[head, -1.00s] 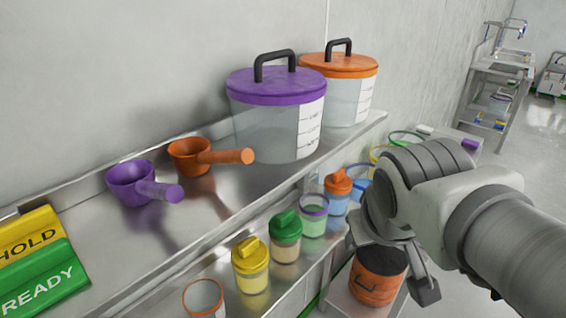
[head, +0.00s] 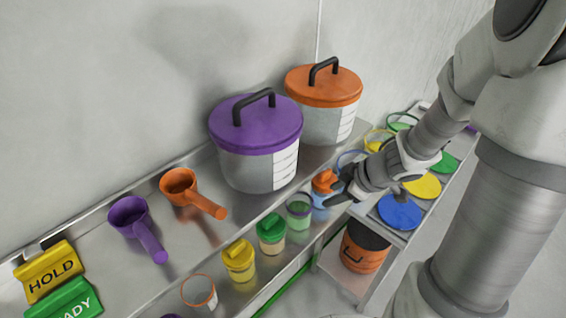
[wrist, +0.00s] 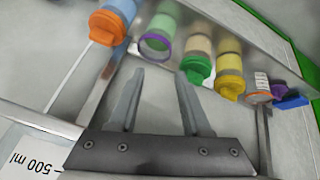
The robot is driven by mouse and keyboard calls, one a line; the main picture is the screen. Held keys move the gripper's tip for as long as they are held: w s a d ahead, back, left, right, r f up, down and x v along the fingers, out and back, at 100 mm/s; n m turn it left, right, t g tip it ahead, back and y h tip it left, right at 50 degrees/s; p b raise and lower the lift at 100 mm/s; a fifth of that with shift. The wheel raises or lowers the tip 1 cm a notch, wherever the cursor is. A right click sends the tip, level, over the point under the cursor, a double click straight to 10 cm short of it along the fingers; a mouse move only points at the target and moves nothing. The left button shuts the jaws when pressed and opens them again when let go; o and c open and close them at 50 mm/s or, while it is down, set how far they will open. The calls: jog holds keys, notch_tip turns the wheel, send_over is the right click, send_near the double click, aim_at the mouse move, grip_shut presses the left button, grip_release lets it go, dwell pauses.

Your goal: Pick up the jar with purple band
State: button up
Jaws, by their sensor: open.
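The jar with purple band (head: 299,212) stands on the lower shelf ledge, in a row of small jars. It is clear with pale green contents and a purple ring near its open top. My gripper (head: 339,188) is open and empty, just right of and above this jar, near the orange-lidded blue jar (head: 324,190). In the wrist view, the fingers (wrist: 160,78) point toward the jar with purple band (wrist: 157,36), which lies just beyond the fingertips, apart from them.
A green-lidded jar (head: 271,235) and a yellow-lidded jar (head: 239,262) stand left of it. A large purple-lidded container (head: 254,165) and an orange-lidded one (head: 322,100) stand behind. A cart with coloured lids (head: 399,212) stands at right.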

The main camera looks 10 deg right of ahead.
jog(key=b, duration=0.1)
send_over(299, 215)
jog(key=s+d, duration=0.2)
jog(key=s, duration=0.1)
notch_tip(299, 215, down, 10)
jog(key=shift+g+y, duration=0.3)
jog(key=shift+w+b+x, duration=0.15)
jog(key=shift+b+x, duration=0.85)
jog(key=shift+x, duration=0.6)
jog(key=shift+w+b+x, duration=0.15)
jog(key=shift+b+x, duration=0.85)
jog(key=shift+x, duration=0.6)
jog(key=shift+r, duration=0.15)
grip_shut()
